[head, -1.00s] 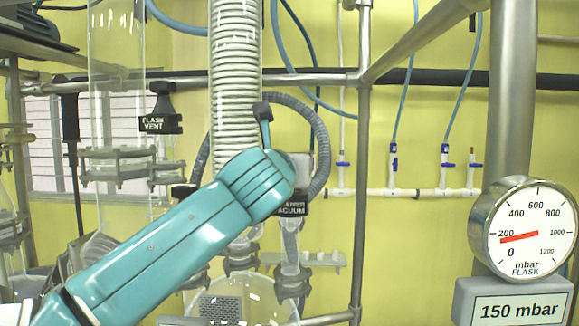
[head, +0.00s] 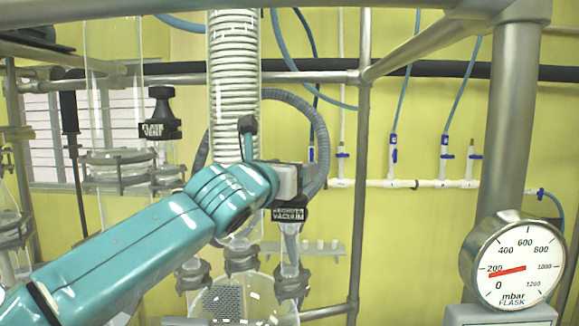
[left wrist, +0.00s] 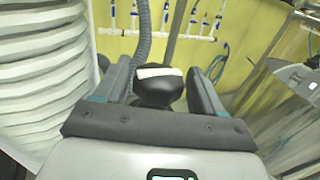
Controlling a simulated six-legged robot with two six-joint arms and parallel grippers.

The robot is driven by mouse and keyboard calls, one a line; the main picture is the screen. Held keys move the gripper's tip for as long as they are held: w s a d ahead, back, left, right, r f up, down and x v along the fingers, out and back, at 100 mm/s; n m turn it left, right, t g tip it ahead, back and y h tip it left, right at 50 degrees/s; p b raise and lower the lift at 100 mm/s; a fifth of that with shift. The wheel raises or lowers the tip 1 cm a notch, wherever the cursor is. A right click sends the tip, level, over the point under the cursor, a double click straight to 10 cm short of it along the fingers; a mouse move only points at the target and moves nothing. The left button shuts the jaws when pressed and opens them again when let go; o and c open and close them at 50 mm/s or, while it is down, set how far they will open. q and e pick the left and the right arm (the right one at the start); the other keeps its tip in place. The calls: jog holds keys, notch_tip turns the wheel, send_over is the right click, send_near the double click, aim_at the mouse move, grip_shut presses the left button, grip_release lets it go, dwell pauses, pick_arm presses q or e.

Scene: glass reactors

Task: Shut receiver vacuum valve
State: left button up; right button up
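The receiver vacuum valve shows in the head view by its black label (head: 289,213), on glassware right of the coiled column. Its knob is hidden there behind my left arm. In the left wrist view a black knob (left wrist: 158,92) with a white strip on top stands between the two fingers of my left gripper (left wrist: 160,82). The fingers are open, with a visible gap on each side of the knob. My right gripper is not in view.
The coiled glass column (head: 234,90) stands close left of my wrist. A grey hose (head: 320,125) loops behind the valve. The flask vent valve (head: 160,118) is further left. A metal post (head: 361,200) and the flask pressure gauge (head: 512,262) are to the right.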

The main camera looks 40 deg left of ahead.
pick_arm(q)
jog(key=shift+w, duration=0.3)
jog(key=b+v, duration=0.1)
jog(key=v, duration=0.7)
jog(key=shift+s+b, duration=0.2)
jog(key=shift+b, duration=0.15)
jog(key=shift+w, duration=0.1)
jog(key=shift+s, duration=0.2)
